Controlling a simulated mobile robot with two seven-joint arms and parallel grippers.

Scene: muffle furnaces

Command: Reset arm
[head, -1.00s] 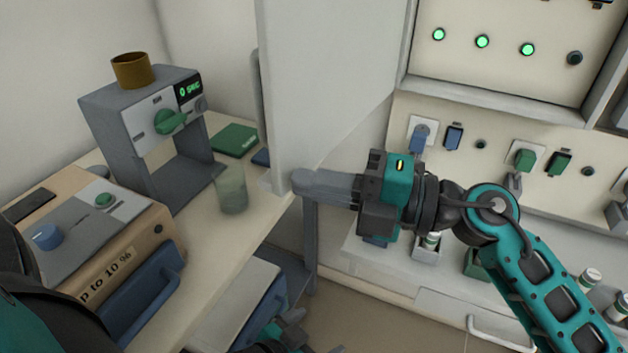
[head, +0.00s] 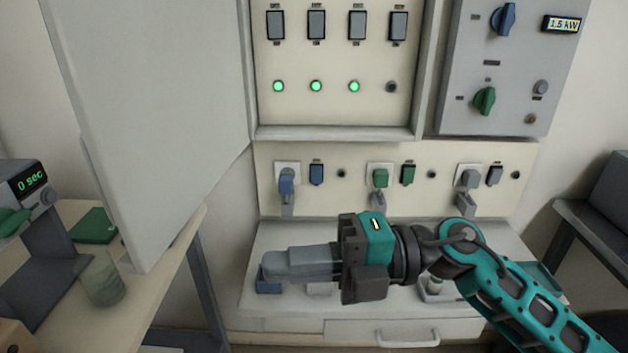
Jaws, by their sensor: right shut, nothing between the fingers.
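My right gripper (head: 275,264) is in the lower middle of the head view, pointing left. Its fingers are together with nothing between them. It hangs in front of the bench (head: 262,311), whose small blue holder (head: 268,286) is partly hidden behind the fingertips. The teal arm comes in from the lower right. My left gripper does not show.
An open white cabinet door (head: 150,110) stands to the left of the right gripper. A table (head: 165,262) at left bears a glass beaker (head: 103,280) and a green book (head: 94,231). A panel (head: 395,202) with plugs and sockets is behind. A grey control box (head: 505,70) is upper right.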

